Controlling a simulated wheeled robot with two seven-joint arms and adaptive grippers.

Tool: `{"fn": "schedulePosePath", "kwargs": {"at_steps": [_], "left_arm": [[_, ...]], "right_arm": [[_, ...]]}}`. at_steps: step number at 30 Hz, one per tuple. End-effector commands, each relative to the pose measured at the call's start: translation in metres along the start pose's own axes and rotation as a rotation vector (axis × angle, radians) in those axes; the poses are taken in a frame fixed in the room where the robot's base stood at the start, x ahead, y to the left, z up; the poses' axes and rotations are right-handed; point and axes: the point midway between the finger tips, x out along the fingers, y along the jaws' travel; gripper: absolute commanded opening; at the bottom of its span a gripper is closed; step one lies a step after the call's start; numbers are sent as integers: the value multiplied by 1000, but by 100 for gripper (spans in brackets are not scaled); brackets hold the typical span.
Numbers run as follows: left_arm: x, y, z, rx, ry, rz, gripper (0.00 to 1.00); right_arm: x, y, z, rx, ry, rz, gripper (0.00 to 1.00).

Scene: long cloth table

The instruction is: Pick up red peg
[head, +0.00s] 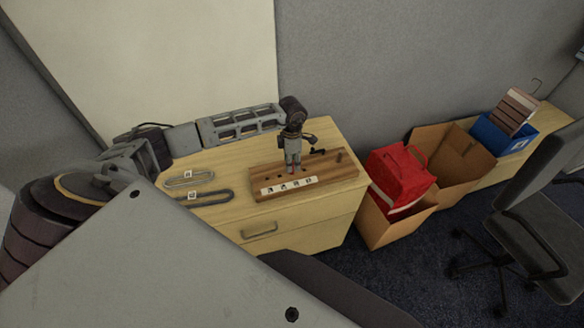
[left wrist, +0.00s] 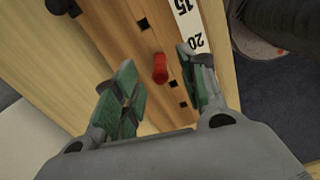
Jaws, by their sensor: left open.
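The red peg (left wrist: 160,68) stands in the wooden board in the left wrist view, seen nearly from above. My left gripper (left wrist: 157,75) is open, with one green-padded finger on each side of the peg and visible gaps between. It holds nothing. In the head view my left gripper (head: 292,171) points down over the middle of the wooden board (head: 335,168), and the fingers mostly hide the peg there. The board has square dark holes and a white number strip (head: 289,186) along its front. My right gripper is not in view.
The board lies on a light wood cabinet (head: 222,157). A dark piece (head: 318,151) sits on the board behind the gripper. A red bag (head: 400,178) in a cardboard box stands to the right.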

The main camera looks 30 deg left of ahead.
Motion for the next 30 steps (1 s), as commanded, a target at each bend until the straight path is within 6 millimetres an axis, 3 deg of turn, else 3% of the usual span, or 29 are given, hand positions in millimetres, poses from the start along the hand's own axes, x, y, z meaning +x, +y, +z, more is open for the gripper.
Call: {"fn": "schedulePosePath", "kwargs": {"at_steps": [7, 21, 30], "left_arm": [[19, 0, 0, 0, 1, 0, 42], [20, 0, 0, 0, 0, 0, 42], [20, 0, 0, 0, 0, 0, 4]], "right_arm": [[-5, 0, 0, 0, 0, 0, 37], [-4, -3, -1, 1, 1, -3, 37], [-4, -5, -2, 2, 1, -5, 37]]}}
